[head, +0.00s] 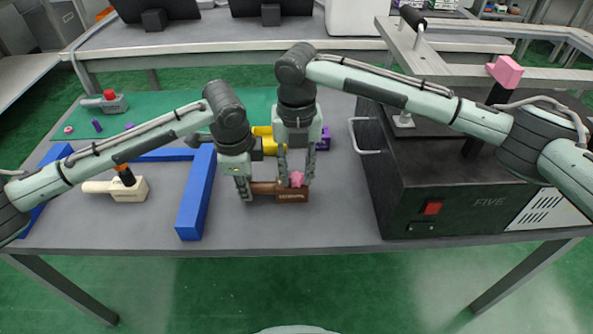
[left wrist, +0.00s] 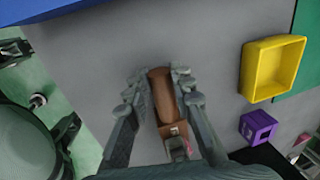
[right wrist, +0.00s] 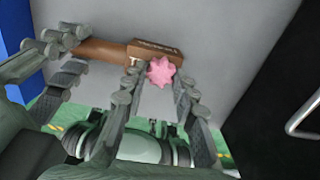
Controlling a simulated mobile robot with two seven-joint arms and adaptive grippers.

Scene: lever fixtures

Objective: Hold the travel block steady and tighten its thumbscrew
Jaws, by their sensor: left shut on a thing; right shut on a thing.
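The travel block is a brown body (head: 292,196) with lettering on its front and a rounded brown bar at its left end. It lies on the grey table. A pink star-shaped thumbscrew (head: 297,179) sits on its top; it also shows in the right wrist view (right wrist: 160,71). My left gripper (head: 250,189) points down and is shut on the rounded bar (left wrist: 163,95), one finger on each side. My right gripper (head: 296,181) points down from above and is shut on the thumbscrew. In the left wrist view the block's lettered end is partly hidden.
A blue frame (head: 196,195) stands to the left. A yellow bin (left wrist: 272,67) and a purple box (left wrist: 257,126) are behind the grippers. A black machine (head: 450,180) with a handle stands close on the right. The table's front edge is clear.

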